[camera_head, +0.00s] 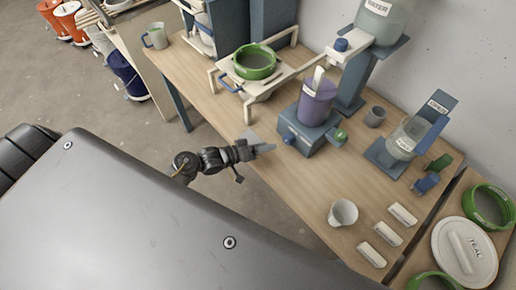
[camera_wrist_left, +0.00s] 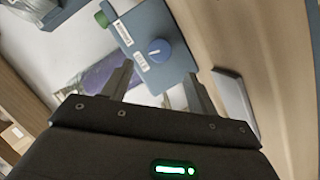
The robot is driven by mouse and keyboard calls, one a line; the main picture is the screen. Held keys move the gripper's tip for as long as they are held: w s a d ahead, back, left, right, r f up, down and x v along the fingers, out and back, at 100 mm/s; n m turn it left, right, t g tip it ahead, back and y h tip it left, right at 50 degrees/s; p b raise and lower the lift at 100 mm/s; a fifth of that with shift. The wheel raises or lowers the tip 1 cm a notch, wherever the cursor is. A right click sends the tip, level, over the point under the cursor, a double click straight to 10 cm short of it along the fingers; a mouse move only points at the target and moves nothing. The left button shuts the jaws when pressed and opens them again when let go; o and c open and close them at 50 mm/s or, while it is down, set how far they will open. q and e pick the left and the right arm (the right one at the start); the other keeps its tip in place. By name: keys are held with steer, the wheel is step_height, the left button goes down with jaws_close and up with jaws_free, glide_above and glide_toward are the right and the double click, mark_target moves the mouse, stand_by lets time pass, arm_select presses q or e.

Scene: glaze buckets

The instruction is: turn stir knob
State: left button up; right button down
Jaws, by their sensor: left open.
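The stirrer base (camera_head: 306,133) is a blue-grey box on the wooden table, with a purple labelled container (camera_head: 317,104) standing on it. A round blue knob (camera_head: 290,138) is on its near left face, and a green knob (camera_head: 341,135) is on its right. In the left wrist view the blue knob (camera_wrist_left: 158,50) is ahead of my fingers on the labelled box face (camera_wrist_left: 150,28), and the green knob (camera_wrist_left: 101,18) is at its upper-left corner. My left gripper (camera_head: 267,148) is open and empty, just left of the blue knob and apart from it. My right gripper is not in view.
A white stand (camera_head: 262,87) with a green-rimmed sieve (camera_head: 254,62) is behind left. A water dispenser (camera_head: 380,20) and another dispenser (camera_head: 404,140) are at the right. A white cup (camera_head: 343,212) and label blocks (camera_head: 380,234) lie nearer. The tabletop in front of the base is clear.

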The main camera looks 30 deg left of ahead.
arm_select(q)
steer(key=shift+v, duration=1.3)
